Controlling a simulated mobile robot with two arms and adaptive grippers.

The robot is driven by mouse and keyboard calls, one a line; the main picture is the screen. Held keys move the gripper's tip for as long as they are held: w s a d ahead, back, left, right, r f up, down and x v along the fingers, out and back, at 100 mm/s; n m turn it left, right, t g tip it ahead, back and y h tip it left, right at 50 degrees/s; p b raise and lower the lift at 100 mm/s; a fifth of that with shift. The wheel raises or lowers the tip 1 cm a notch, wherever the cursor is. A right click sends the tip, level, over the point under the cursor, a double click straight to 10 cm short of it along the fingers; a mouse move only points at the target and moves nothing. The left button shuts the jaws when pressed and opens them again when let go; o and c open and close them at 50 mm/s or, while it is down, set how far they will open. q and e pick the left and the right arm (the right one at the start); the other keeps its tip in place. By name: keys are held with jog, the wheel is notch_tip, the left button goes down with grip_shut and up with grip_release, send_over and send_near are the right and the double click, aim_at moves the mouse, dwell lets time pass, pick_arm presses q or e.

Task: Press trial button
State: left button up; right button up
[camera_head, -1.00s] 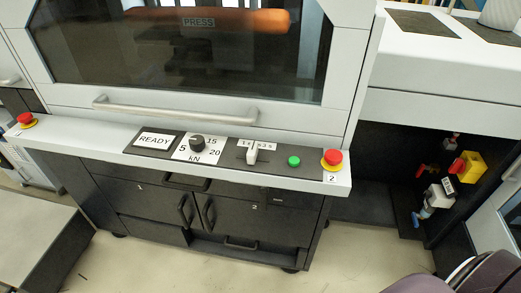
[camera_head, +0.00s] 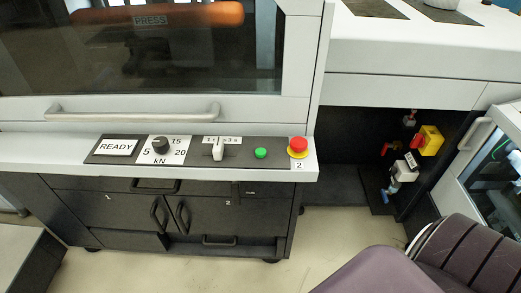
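A green round button (camera_head: 261,153) sits on the dark control strip at the front ledge of the press (camera_head: 60,113), between a white slider switch (camera_head: 218,149) and a red emergency stop (camera_head: 298,145) on a yellow base marked 2. No label reading "trial" is legible on it. A black rotary knob (camera_head: 160,146) with a kN scale and a READY display (camera_head: 115,147) are further left. Neither gripper is in view.
A long handle (camera_head: 133,112) crosses the press door above the strip. Dark cabinets with handles (camera_head: 180,215) are below. An open bay at right holds a yellow box (camera_head: 430,141) and valves. A glazed door (camera_head: 497,160) stands at far right. Floor in front is clear.

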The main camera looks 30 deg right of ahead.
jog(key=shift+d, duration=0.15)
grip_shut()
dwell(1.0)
